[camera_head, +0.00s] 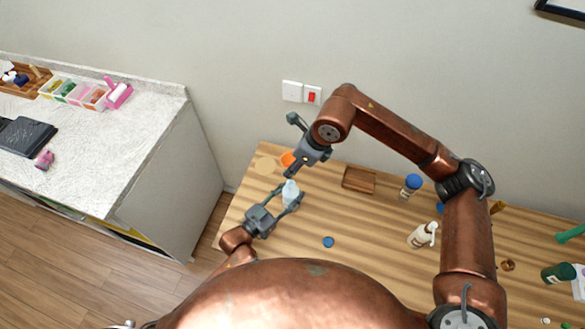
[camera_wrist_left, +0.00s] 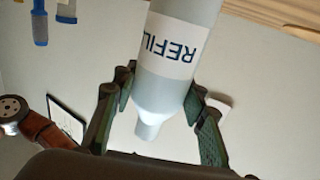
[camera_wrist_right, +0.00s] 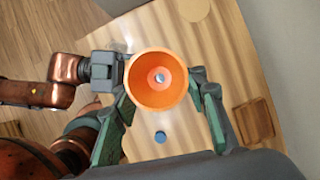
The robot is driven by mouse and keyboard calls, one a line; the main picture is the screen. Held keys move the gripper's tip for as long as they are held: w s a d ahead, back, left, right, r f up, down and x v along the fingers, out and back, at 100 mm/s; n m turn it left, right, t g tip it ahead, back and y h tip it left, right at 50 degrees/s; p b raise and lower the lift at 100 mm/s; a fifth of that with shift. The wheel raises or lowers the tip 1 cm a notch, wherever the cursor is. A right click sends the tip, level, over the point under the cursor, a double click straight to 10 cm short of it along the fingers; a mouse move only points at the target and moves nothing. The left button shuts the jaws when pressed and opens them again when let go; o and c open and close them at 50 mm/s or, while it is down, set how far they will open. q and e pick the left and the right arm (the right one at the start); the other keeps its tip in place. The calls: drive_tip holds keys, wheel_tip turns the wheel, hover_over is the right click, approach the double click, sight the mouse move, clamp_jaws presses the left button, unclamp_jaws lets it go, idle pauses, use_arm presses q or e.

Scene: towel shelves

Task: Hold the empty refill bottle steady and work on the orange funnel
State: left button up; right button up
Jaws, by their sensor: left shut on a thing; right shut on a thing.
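The clear refill bottle (camera_head: 290,192) is held in my left gripper (camera_head: 284,202) above the wooden table. In the left wrist view the bottle (camera_wrist_left: 178,45) sits between the fingers, with its "REFILL" label showing and its narrow neck bare. The orange funnel (camera_head: 287,159) is held in my right gripper (camera_head: 298,166), just beyond the bottle in the head view. In the right wrist view the funnel (camera_wrist_right: 156,79) is between the fingers, its wide mouth facing the camera and a small hole at its centre. The funnel's spout is hidden.
A wooden tray (camera_head: 359,180), a blue-capped bottle (camera_head: 411,187) and a white pump bottle (camera_head: 423,235) stand on the table to the right. A blue cap (camera_head: 328,242) lies in front. A round wooden disc (camera_head: 265,165) lies near the wall. A white counter (camera_head: 110,150) stands left.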

use_arm(q)
drive_tip(key=o, duration=1.2)
drive_tip(key=v, duration=1.2)
drive_tip(key=shift+a, duration=0.1)
